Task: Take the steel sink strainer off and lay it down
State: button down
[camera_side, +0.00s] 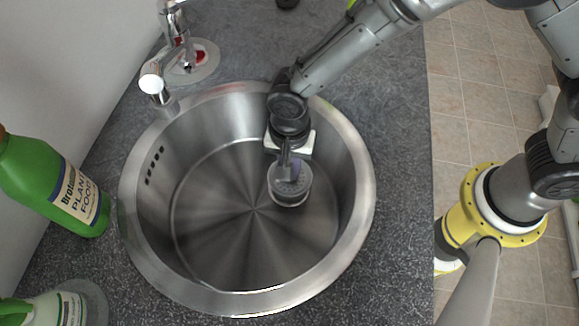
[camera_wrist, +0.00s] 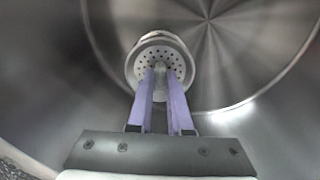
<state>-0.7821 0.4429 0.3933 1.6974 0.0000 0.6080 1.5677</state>
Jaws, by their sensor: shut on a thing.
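The steel sink strainer (camera_side: 290,190) is a round metal basket inside the sink, right of the bowl's middle. In the wrist view the strainer (camera_wrist: 151,52) shows its round rim and a perforated face with a small central knob (camera_wrist: 161,72). My gripper (camera_side: 289,172) reaches down into the bowl and meets the strainer from above. In the wrist view its two long fingers (camera_wrist: 161,80) are closed on the knob. I cannot tell whether the strainer rests on the bowl's floor or hangs just above it. Any drain opening under it is hidden.
The round steel sink (camera_side: 139,247) has a raised rim around my gripper. A chrome tap (camera_side: 152,78) stands at the back left. A green plant food bottle (camera_side: 40,180) and another bottle (camera_side: 50,308) stand at the left. The grey counter (camera_side: 400,220) is bare to the right.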

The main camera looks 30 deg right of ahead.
notch_tip(320, 180, up, 25)
jog(key=w+d+m, duration=0.3)
jog(key=w+d, duration=0.1)
jog(key=w, duration=1)
jog(key=w+d+f+m, duration=0.1)
jog(key=w+d+m, duration=0.2)
jog(key=w+d, duration=0.85)
jog(key=shift+w+a+f, duration=0.1)
jog(key=shift+a+f, duration=0.1)
jog(key=shift+f, duration=0.9)
jog(key=shift+a+f, duration=0.2)
jog(key=shift+f, duration=0.9)
jog(key=shift+f, duration=3.1)
jog(key=shift+f, duration=0.6)
jog(key=c, duration=1.3)
grip_release()
